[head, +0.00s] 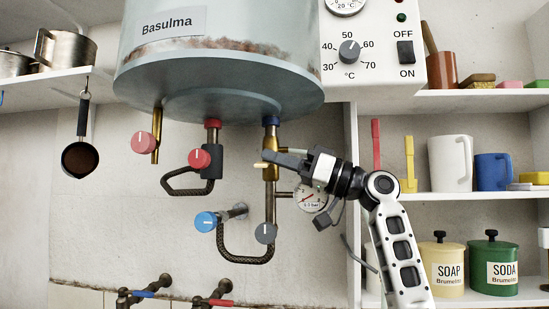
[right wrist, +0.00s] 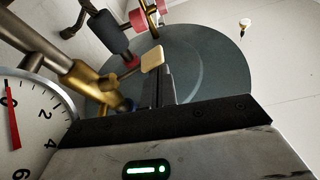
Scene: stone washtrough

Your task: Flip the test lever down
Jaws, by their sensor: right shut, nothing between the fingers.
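The brass valve body (head: 270,172) hangs on the pipe under the boiler's blue collar; it also shows in the right wrist view (right wrist: 90,83). What looks like the test lever (head: 260,165) is a small stem with a pale tip, which shows in the right wrist view (right wrist: 152,59) just beyond my fingertips. My right gripper (head: 267,157) is shut and empty, reaching in from the right across the brass valve. Its fingers (right wrist: 158,88) are close to the pale tip; whether they touch it I cannot tell. My left gripper is not in view.
A pressure gauge (head: 308,198) sits right beside the valve, close under my right wrist. Red knobs (head: 199,159), a blue knob (head: 205,222) and looped hoses (head: 245,259) hang nearby. The boiler (head: 215,75) is above. Shelves with jugs and tins (head: 493,265) stand right.

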